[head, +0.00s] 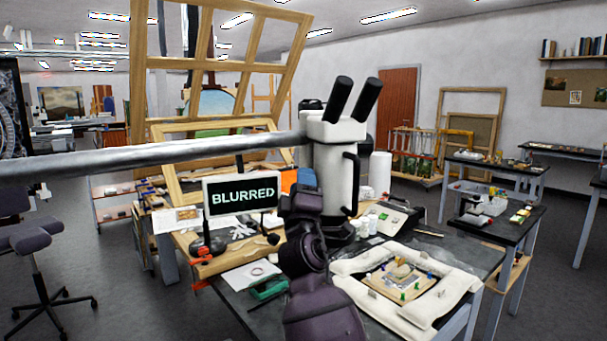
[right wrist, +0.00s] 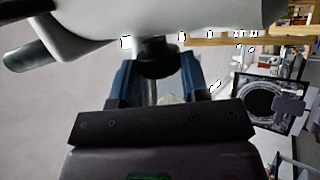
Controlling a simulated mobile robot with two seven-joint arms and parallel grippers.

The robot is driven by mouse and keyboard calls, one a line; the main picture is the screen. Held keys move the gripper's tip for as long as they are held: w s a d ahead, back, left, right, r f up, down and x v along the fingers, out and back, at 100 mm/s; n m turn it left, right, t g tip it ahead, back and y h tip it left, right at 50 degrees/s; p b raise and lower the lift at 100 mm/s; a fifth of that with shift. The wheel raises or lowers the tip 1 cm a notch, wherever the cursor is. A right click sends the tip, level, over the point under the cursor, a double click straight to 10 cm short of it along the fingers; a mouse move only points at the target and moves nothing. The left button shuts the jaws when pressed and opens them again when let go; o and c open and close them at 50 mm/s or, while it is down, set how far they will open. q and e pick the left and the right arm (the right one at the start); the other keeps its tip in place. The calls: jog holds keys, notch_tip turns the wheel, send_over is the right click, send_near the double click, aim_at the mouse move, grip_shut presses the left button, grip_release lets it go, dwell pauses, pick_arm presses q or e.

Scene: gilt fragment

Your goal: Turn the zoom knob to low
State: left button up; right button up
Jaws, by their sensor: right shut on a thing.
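The white stereo microscope (head: 335,160) with two black eyepieces stands over the work table on a long metal boom. In the right wrist view its white body (right wrist: 190,18) fills the top, with a black knob (right wrist: 158,55) below it. My right gripper (right wrist: 158,68) has its two blue fingers on either side of this knob and is shut on it. I cannot read any mark on the knob. In the head view my right forearm and wrist rise in front of the microscope and hide the knob. My left gripper is not in view.
A small screen (head: 240,193) beside the microscope reads "BLURRED". A gilt fragment (head: 400,277) with coloured pins lies on a board inside white padding (head: 440,316). Green-handled tool (head: 269,288), headphones and small jars crowd the table. A wooden frame (head: 160,80) stands behind.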

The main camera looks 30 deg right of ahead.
pick_arm(q)
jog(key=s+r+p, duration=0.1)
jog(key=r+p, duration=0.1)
jog(key=p, duration=0.1)
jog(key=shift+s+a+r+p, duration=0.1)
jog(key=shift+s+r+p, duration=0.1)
jog(key=shift+p, duration=0.1)
pick_arm(e)
jog(key=n+g+y, duration=0.2)
jog(key=g, duration=0.1)
jog(key=r+n+g+y, duration=0.1)
jog(key=g+y, duration=0.2)
jog(key=shift+s+n+g+y, duration=0.1)
jog(key=shift+n+g+y, duration=0.2)
jog(key=shift+n+g, duration=0.1)
jog(key=o, duration=0.9)
jog(key=shift+r, duration=0.1)
